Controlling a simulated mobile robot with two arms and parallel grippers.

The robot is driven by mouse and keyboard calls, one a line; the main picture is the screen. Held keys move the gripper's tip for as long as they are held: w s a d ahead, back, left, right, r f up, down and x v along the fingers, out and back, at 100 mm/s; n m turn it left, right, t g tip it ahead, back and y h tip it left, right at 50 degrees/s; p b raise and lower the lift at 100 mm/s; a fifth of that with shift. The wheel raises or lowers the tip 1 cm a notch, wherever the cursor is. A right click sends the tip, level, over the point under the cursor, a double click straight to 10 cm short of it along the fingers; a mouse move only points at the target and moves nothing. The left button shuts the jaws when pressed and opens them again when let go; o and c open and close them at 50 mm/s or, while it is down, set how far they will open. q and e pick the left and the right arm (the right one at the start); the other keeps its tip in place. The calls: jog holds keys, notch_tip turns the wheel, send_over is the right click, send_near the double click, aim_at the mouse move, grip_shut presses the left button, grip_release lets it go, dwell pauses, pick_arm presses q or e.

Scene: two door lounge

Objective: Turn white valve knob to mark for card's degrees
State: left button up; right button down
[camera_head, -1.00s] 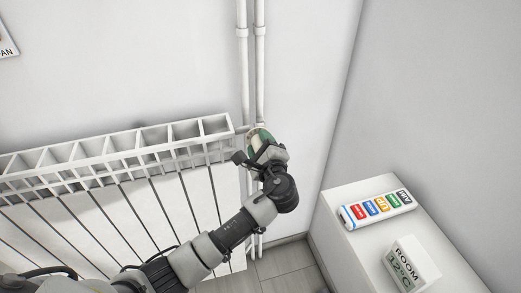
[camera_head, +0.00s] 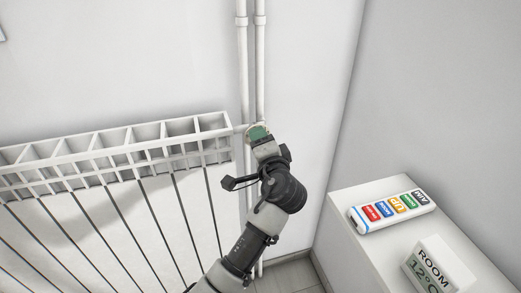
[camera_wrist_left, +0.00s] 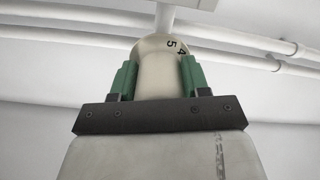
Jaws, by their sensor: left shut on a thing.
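The white valve knob (camera_wrist_left: 160,65) sits on the pipe at the radiator's right end. In the left wrist view its rim carries the dark marks 5 and 4 near the top right. My left gripper (camera_wrist_left: 158,78) is shut on the knob, with a green pad on each side of it. In the head view my left gripper (camera_head: 260,134) covers most of the knob. The card (camera_head: 437,264) stands on the white cabinet at the lower right and reads ROOM 12°C, its lower edge cut off. My right gripper is not in view.
A white ribbed radiator (camera_head: 110,165) fills the left side. Two vertical white pipes (camera_head: 260,60) run up the wall behind the knob. A white remote with several coloured buttons (camera_head: 392,209) lies on the white cabinet (camera_head: 370,245). The right wall is close behind it.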

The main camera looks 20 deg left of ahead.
pick_arm(q)
jog(key=shift+f+n+b, duration=0.2)
jog(key=shift+n+b, duration=0.15)
jog(key=shift+n, duration=0.15)
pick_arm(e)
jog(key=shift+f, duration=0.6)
pick_arm(q)
jog(key=o, duration=0.9)
jog(key=shift+r, duration=0.15)
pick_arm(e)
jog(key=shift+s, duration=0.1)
